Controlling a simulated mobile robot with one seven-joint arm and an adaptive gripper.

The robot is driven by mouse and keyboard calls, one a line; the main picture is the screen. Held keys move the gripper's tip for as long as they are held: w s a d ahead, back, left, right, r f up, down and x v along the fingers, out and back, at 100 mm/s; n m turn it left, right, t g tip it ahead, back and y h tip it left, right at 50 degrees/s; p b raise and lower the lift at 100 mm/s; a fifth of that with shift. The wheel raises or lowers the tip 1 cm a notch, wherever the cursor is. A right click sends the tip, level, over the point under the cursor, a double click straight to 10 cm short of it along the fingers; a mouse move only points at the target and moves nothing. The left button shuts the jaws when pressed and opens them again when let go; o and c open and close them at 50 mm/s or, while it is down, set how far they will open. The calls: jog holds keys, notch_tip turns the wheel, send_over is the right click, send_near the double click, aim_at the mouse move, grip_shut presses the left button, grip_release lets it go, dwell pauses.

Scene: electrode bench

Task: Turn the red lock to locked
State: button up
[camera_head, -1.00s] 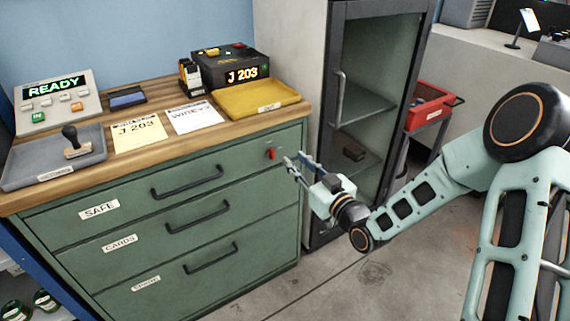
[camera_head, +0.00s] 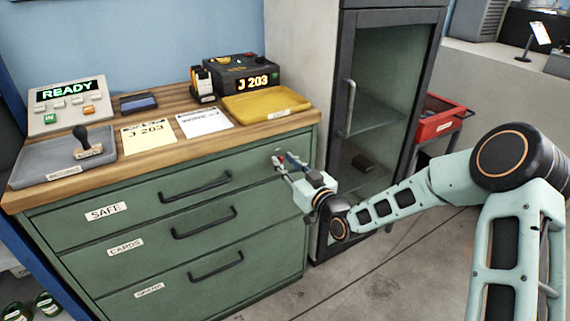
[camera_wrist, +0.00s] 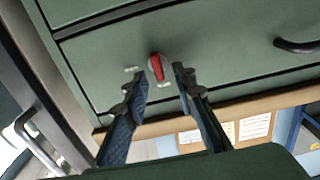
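The red lock (camera_wrist: 157,68) is a small red lever on a pale round plate on the green drawer front. In the wrist view it lies just ahead of my fingertips, between their lines, with small labels beside it that are too blurred to read. My gripper (camera_wrist: 160,80) is open, one blue-padded finger on each side, and nothing is held. I cannot tell whether the fingers touch the lever.
The green cabinet (camera_head: 135,255) has a SAFE drawer on top. A yellow tray (camera_head: 266,105) sits on the wooden top above the lock. A glass-door cabinet (camera_head: 385,110) stands close on the right. The drawer handle (camera_head: 195,187) is left of my gripper.

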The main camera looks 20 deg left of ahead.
jog(key=shift+w+a, duration=0.1)
jog(key=shift+c, duration=0.6)
grip_shut()
jog(key=m, duration=0.4)
jog(key=shift+w+d+f+m+b, duration=0.15)
jog(key=shift+w+d+m+b, duration=0.05)
jog(key=shift+m+b, duration=0.2)
jog(key=m, duration=0.3)
jog(key=shift+w+d+f+m, duration=0.1)
jog(key=shift+m, duration=0.2)
jog(key=shift+w+d+f+m+b, duration=0.1)
jog(key=shift+f+m+b, duration=0.1)
jog(key=shift+m, duration=1.4)
jog(key=shift+a+f+m+b, duration=0.1)
jog(key=shift+m+b, duration=0.05)
jog(key=shift+m, duration=1.45)
jog(key=shift+w+d+f+m+b, duration=0.1)
jog(key=shift+f+m+b, duration=0.1)
jog(key=shift+m, duration=1.4)
